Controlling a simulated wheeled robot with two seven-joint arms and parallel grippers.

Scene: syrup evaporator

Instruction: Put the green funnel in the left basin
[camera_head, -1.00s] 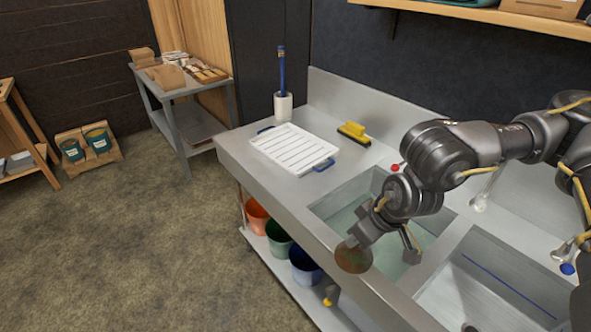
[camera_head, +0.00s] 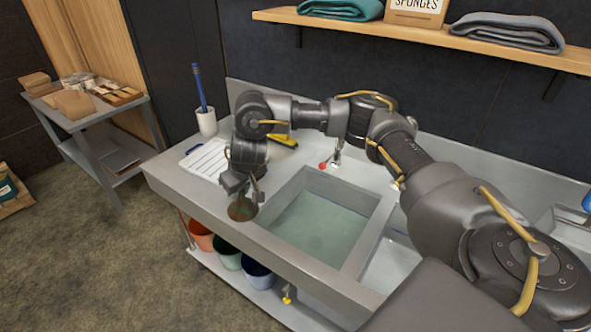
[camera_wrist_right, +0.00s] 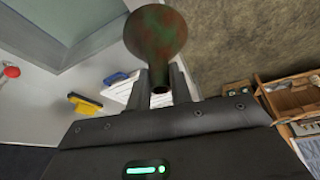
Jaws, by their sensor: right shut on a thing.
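The green funnel (camera_head: 242,208), mottled with rusty brown, is in my right gripper (camera_head: 243,188). In the right wrist view the funnel (camera_wrist_right: 155,35) has its wide cone pointing away and its narrow spout between the two fingers (camera_wrist_right: 160,82). In the head view it hangs over the counter's front strip, just left of the left basin (camera_head: 372,232). That basin holds pale green water, and its opening is in clear view. A corner of it also shows at the upper left of the wrist view. My left gripper is not in view.
A white tray (camera_head: 203,161) lies left of the basin, partly behind my right arm. A yellow brush (camera_head: 285,141) and a red-knobbed tap (camera_head: 334,158) stand behind. The right basin (camera_head: 390,266) is mostly hidden by my arm. Buckets (camera_head: 228,255) sit below the counter.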

